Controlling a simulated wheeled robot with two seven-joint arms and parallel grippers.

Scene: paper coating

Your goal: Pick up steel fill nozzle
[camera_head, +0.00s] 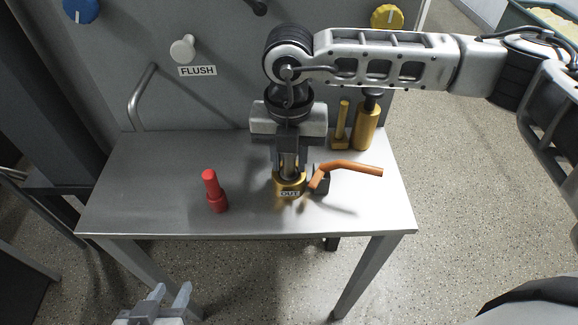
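A steel cylinder (289,165), which looks like the steel fill nozzle, stands upright in a brass socket (289,185) marked "OUT" on the metal table. My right gripper (290,158) points down over it, with its fingers around the upper part. The gripper hides most of the nozzle, and I cannot tell whether the fingers press on it. My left gripper (169,294) is at the bottom edge, in front of the table and below its top. Its two fingers are apart and nothing shows between them.
An orange-brown bent lever (350,169) lies just right of the socket. A red cylinder piece (213,192) stands to the left. Two brass pieces, one slim (342,127) and one thick (366,128), stand at the back right. The table's left side (135,190) is clear.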

